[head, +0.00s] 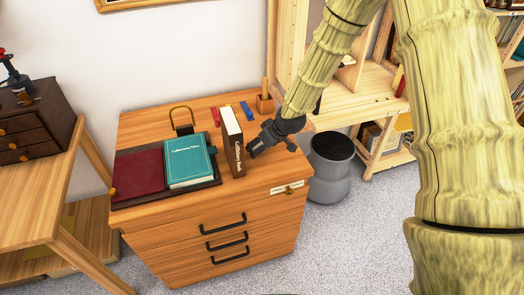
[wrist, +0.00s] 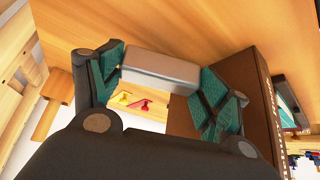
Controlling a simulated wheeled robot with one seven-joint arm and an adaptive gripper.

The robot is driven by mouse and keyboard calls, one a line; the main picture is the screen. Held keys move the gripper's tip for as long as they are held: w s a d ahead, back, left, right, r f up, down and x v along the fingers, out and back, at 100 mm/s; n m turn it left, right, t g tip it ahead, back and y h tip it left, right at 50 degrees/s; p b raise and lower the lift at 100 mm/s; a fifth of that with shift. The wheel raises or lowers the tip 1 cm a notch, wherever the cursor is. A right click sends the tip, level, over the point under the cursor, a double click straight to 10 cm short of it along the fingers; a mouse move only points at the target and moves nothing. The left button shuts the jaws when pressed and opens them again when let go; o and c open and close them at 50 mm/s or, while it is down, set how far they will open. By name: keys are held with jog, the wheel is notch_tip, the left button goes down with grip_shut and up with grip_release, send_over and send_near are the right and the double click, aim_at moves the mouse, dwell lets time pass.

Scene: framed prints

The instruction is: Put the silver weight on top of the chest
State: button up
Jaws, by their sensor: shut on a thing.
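The silver weight (wrist: 160,68) shows in the wrist view as a smooth grey block between the green-padded fingers of my gripper (wrist: 162,88). My gripper is shut on it. In the head view my gripper (head: 251,149) is low over the orange wooden drawer cabinet, just right of the upright books. The weight cannot be made out there, and I cannot tell whether it touches the cabinet top. A small dark brown chest (head: 34,122) with round knobs stands on the light wooden table at the far left, well away from my gripper.
A dark red-topped object (head: 14,75) stands on the chest. A grey bin (head: 329,168) stands right.

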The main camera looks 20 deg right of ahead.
jog(key=shift+f, duration=1.55)
jog(key=shift+f, duration=0.1)
jog(key=o, duration=1.3)
jog(key=shift+v, duration=6.1)
